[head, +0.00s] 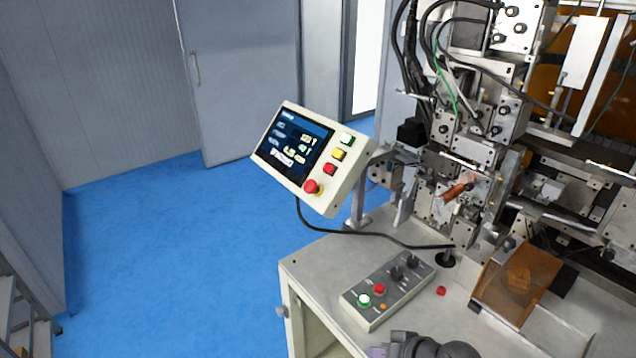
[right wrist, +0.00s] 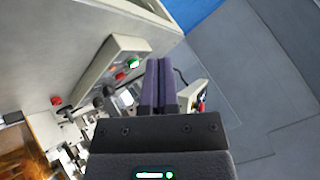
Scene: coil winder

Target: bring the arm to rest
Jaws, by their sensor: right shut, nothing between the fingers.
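My right gripper (head: 378,351) shows only in part at the bottom edge of the head view, in front of the machine's bench and below the button box. In the right wrist view its two dark purple fingers (right wrist: 159,64) lie side by side, closed on each other and empty. The fingers appear apart from the button box and the panel in that view. Most of my right arm is out of the picture. My left gripper is not in view.
The coil winder (head: 470,140) stands at the right. The blue floor (head: 170,260) at left is clear.

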